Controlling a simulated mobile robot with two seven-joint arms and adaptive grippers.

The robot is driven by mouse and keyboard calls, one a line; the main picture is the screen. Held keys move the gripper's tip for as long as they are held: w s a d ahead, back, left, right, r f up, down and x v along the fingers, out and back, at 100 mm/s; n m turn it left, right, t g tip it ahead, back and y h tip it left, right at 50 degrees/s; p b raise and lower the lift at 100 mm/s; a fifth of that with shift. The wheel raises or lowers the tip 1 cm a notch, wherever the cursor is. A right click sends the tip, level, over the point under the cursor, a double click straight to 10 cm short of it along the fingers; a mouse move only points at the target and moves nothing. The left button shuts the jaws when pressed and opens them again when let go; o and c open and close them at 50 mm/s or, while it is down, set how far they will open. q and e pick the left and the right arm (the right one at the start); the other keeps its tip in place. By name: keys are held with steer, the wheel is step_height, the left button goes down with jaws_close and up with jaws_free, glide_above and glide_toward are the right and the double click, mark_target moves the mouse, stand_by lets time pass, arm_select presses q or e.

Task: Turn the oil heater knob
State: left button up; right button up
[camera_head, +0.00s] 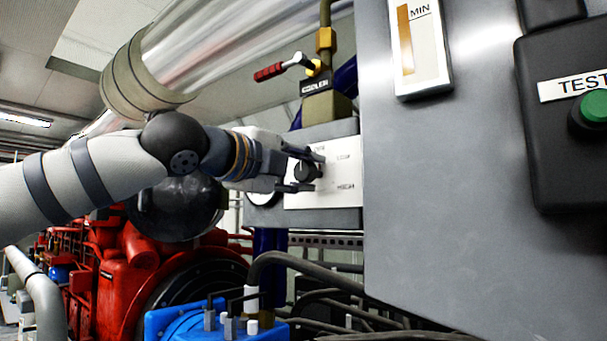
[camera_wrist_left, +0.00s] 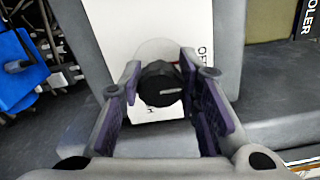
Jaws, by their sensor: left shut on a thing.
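The oil heater knob (camera_head: 302,170) is a small round black knob on a white panel (camera_head: 345,178) with printed labels. My left arm comes in from the left, and its gripper (camera_head: 310,172) has one finger above the knob and one below it. In the left wrist view the black knob (camera_wrist_left: 160,84) lies between the two purple-padded fingers (camera_wrist_left: 160,78), in front of the white plate (camera_wrist_left: 170,25). The gripper is shut on the knob. The fingers partly hide the labels. My right gripper is in neither view.
A large grey cabinet (camera_head: 450,200) stands close on the right, with a gauge (camera_head: 420,45) and a black box with a green button (camera_head: 594,107). A red-handled valve (camera_head: 270,72) is above the panel. Pipes and a red engine (camera_head: 120,270) lie below.

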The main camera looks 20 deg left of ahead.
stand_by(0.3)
arm_select(q)
steer(key=o, duration=1.2)
steer(key=v, duration=1.2)
